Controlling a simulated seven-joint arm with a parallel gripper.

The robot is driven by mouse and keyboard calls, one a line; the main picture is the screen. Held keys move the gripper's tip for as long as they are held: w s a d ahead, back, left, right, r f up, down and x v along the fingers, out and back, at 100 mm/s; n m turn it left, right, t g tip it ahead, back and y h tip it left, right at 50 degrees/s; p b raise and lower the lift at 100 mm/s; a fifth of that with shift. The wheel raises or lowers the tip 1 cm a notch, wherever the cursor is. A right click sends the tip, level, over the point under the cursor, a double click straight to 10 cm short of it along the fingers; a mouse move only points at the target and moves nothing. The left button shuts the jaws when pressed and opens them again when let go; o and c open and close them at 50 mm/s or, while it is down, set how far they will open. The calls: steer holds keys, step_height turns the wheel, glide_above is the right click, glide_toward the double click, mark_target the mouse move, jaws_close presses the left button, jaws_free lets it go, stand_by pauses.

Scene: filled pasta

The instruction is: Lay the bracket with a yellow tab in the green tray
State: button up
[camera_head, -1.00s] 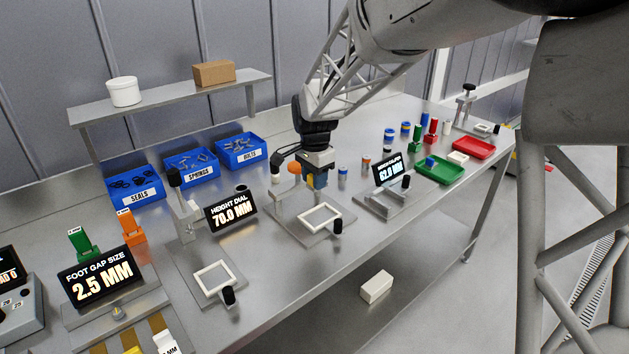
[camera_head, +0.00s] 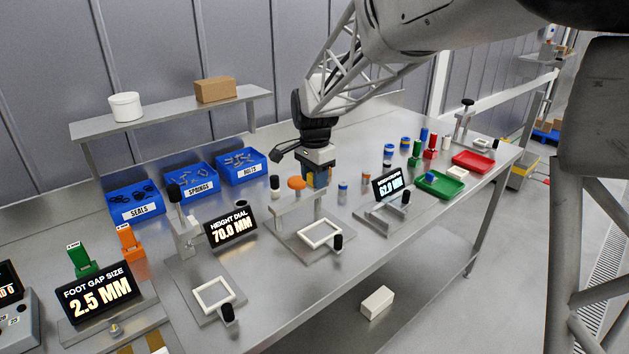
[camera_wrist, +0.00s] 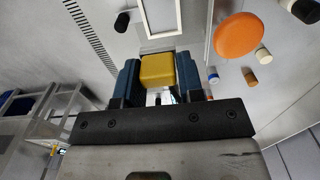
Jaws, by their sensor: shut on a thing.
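My gripper (camera_head: 318,180) hangs over the middle of the bench, above a fixture with a white square frame. In the wrist view its blue fingers (camera_wrist: 158,78) are shut on a yellow tab (camera_wrist: 157,70), which is the visible part of the bracket; the rest of the bracket is mostly hidden. The green tray (camera_head: 446,188) lies to the right, near the bench's right end, with a small blue thing at its left side.
A gauge with a lit display (camera_head: 389,184) stands between my gripper and the green tray. An orange round knob (camera_head: 297,183) is just left of my gripper. Several small cylinders and a red tray (camera_head: 474,161) are at the right. Blue bins (camera_head: 190,180) stand at the left back.

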stand_by(0.3)
steer(key=w+d+f, duration=0.1)
steer(key=w+d, duration=0.7)
steer(key=w, duration=0.2)
glide_above(447, 190)
step_height(447, 190, down, 8)
steer(key=shift+f, duration=0.25)
steer(key=shift+a+f, duration=0.15)
steer(key=shift+f, duration=3.1)
steer(key=shift+f, duration=0.6)
steer(key=o, duration=1.1)
steer(key=shift+s, duration=0.1)
steer(key=shift+c, duration=0.2)
